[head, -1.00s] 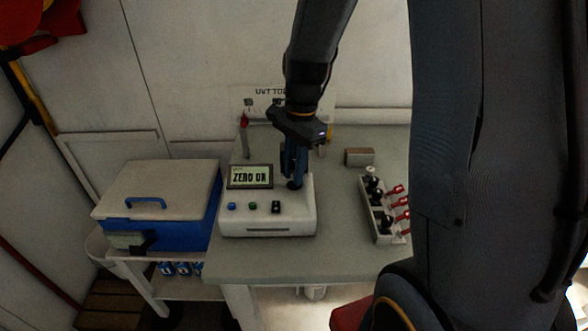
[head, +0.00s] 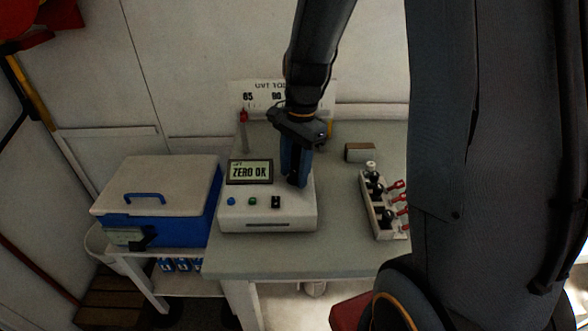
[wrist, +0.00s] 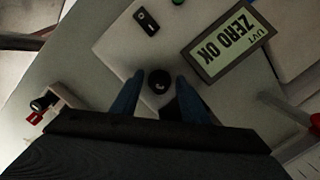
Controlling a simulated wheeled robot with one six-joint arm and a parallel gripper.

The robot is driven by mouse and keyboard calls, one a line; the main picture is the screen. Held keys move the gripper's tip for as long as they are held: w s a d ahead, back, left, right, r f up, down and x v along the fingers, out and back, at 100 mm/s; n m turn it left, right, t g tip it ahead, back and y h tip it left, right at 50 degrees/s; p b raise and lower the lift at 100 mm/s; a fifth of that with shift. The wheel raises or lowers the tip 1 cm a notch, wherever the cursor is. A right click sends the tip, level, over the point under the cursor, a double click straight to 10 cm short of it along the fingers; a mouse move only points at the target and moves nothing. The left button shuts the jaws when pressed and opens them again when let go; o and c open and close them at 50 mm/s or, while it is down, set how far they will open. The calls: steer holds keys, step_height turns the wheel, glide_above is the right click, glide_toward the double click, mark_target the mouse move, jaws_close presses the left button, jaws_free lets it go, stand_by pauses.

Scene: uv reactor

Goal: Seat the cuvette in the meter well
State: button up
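The meter (head: 268,215) is a white box on the table, with a screen (head: 249,172) reading "ZERO OK"; the screen also shows in the wrist view (wrist: 228,40). My gripper (head: 296,184) is low over the meter's right rear part. In the wrist view its two blue fingers (wrist: 159,76) stand apart, either side of a round black cap (wrist: 159,82), with a gap on each side. The cap appears to top a cuvette at the meter; its body and the well are hidden, so I cannot tell how deep it sits.
A white rack (head: 378,210) with black-capped and red-ended items stands right of the meter. A small brown-and-white block (head: 360,152) lies behind it. A blue cooler box (head: 160,205) stands at left. A red-topped stick (head: 243,130) stands behind the meter. The table front is clear.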

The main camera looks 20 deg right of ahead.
mark_target(297, 170)
steer(key=shift+w+d+r+b, duration=0.15)
steer(key=shift+r+b, duration=0.15)
steer(key=shift+r, duration=1)
steer(key=shift+s+d+r+b, duration=0.15)
steer(key=shift+r+b, duration=0.1)
steer(key=shift+r, duration=1.05)
steer(key=shift+w+d+r+b, duration=0.15)
steer(key=shift+r+b, duration=0.15)
steer(key=shift+r, duration=1)
